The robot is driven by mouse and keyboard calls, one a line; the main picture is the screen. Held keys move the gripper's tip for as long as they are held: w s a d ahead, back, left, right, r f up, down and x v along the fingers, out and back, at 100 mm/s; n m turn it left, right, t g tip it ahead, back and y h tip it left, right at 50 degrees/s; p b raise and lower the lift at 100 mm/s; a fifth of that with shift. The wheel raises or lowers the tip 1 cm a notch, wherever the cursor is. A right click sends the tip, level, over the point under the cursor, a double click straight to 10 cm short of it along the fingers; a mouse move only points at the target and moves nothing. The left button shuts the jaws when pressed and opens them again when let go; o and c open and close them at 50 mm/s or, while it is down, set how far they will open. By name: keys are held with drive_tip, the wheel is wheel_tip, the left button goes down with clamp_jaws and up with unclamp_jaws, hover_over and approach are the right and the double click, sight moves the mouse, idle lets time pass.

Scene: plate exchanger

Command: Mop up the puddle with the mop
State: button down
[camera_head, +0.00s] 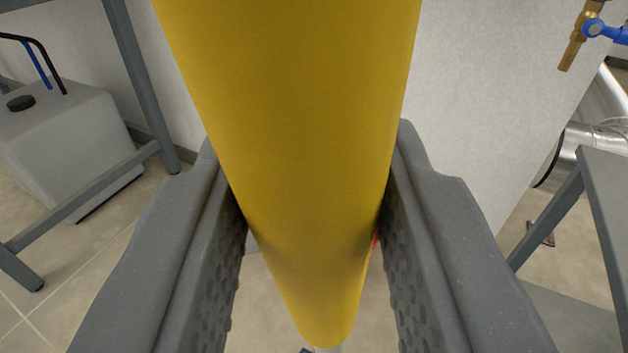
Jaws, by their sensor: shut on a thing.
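A thick yellow pole (300,150), which looks like the mop's handle, runs from the top of the view down to the lower middle. My gripper (314,195) is shut on it, with one grey finger on each side. The pole's lower end narrows away toward the floor. The mop head is hidden behind the pole or below the view. No puddle can be made out on the visible floor.
A white plastic tank (65,140) with a black cap stands on the tiled floor at left, beside a grey metal frame (140,75). A pale wall (490,90) is behind. At right are a brass valve with a blue handle (592,28), a silver pipe (590,140) and a grey stand (608,190).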

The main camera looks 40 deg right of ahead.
drive_tip(key=shift+s+a+p, duration=1.85)
drive_tip(key=shift+s+a, duration=0.5)
drive_tip(key=shift+a, duration=4.25)
drive_tip(key=shift+d+r+p, duration=0.1)
drive_tip(key=shift+r+p, duration=1.6)
drive_tip(key=shift+r, duration=1.05)
